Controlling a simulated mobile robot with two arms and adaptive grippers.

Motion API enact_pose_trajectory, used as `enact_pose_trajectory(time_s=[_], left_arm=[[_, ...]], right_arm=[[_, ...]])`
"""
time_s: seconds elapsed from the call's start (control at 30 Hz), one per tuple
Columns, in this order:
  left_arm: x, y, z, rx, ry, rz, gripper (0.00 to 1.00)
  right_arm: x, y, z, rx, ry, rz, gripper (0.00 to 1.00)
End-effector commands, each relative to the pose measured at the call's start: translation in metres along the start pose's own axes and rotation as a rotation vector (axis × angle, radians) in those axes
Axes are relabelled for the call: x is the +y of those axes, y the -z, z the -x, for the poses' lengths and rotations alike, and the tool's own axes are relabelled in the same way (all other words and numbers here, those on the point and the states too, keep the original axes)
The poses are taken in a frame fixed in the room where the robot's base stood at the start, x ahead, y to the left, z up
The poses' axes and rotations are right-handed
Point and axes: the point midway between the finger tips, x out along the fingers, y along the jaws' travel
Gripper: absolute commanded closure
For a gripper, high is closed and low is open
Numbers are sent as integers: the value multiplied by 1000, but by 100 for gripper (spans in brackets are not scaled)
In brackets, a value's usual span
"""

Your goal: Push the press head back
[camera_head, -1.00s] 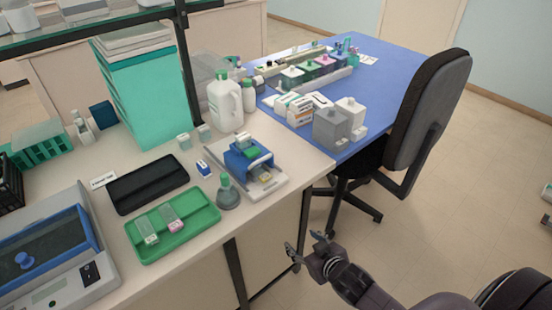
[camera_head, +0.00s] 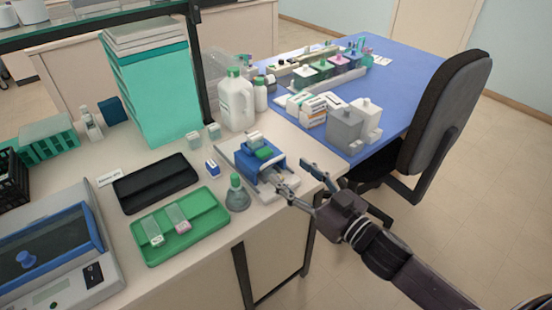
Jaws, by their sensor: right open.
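The press (camera_head: 264,163) is a small blue device with green and pale parts on top. It stands on a pale base plate (camera_head: 232,157) near the right end of the bench. Which part of it is its head is hard to tell at this size. My right gripper (camera_head: 293,176) is open, its two fingers spread, in front and to the right of the press. One finger overlaps the front of the press base in the picture; whether it touches is unclear. The front of the press is partly hidden behind that finger. My left gripper is not in view.
A dropper bottle (camera_head: 237,194) stands just left of my gripper. A green tray (camera_head: 205,232) with two slide holders and a black tray (camera_head: 130,197) lie further left. A white jug (camera_head: 236,104) stands behind the press. A chair (camera_head: 440,120) is at the right.

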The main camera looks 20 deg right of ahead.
Motion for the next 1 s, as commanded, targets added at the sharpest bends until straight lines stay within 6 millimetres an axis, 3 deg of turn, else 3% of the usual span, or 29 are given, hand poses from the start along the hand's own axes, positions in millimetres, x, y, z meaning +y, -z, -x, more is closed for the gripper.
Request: enact_pose_trajectory(time_s=[0.5, 0.93, 1.0], left_arm=[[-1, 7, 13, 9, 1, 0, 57], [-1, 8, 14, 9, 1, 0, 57], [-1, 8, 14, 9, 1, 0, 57]], right_arm=[[0, 1, -62, 0, -3, 0, 44], [0, 0, -69, -2, -2, 0, 44], [0, 0, -69, -2, -2, 0, 52]])
